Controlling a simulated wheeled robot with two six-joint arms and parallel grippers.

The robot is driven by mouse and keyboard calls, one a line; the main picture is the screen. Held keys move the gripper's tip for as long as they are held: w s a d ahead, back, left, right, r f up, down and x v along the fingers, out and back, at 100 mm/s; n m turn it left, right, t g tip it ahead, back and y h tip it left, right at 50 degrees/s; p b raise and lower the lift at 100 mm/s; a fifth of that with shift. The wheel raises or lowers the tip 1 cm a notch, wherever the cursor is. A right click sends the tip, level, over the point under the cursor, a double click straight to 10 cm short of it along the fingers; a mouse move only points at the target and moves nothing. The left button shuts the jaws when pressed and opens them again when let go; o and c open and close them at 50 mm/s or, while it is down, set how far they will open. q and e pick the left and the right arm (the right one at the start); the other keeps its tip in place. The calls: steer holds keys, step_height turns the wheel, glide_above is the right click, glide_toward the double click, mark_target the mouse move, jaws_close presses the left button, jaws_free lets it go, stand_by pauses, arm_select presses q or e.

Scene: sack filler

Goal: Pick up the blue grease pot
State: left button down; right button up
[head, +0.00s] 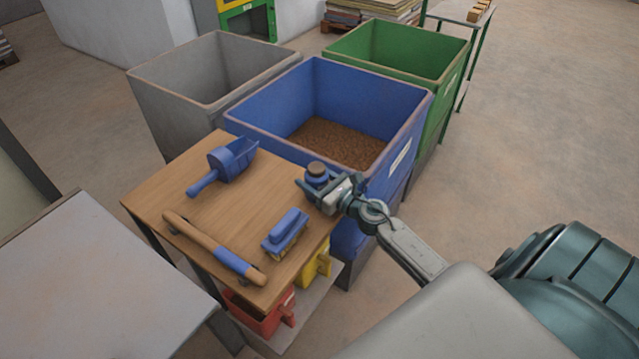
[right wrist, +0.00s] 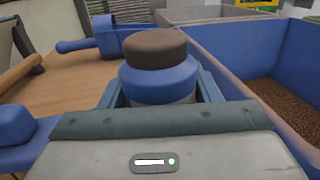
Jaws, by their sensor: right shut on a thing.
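The blue grease pot (head: 316,173) has a dark brown lid and is at the right corner of the small wooden table (head: 222,237), beside the blue bin. My right gripper (head: 318,184) is shut on the pot, with a finger on each side of it. In the right wrist view the pot (right wrist: 158,75) stands upright between the fingers, and its lower part is hidden by the gripper body. I cannot tell whether its base touches the table top. My left gripper is not in view.
A blue scoop (head: 225,165), a blue brush (head: 286,233) and a wooden-handled tool (head: 213,247) lie on the table. A blue bin (head: 268,133) with brown granules stands right behind it. Grey (head: 175,105) and green (head: 440,90) bins flank it. Open floor lies to the right.

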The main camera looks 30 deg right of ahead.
mark_target(314, 165)
step_height(314, 165, up, 8)
steer(key=p, duration=0.6)
steer(key=shift+r+p, duration=0.1)
steer(key=shift+p, duration=0.2)
steer(key=shift+r+p, duration=0.5)
steer(key=shift+r, duration=0.25)
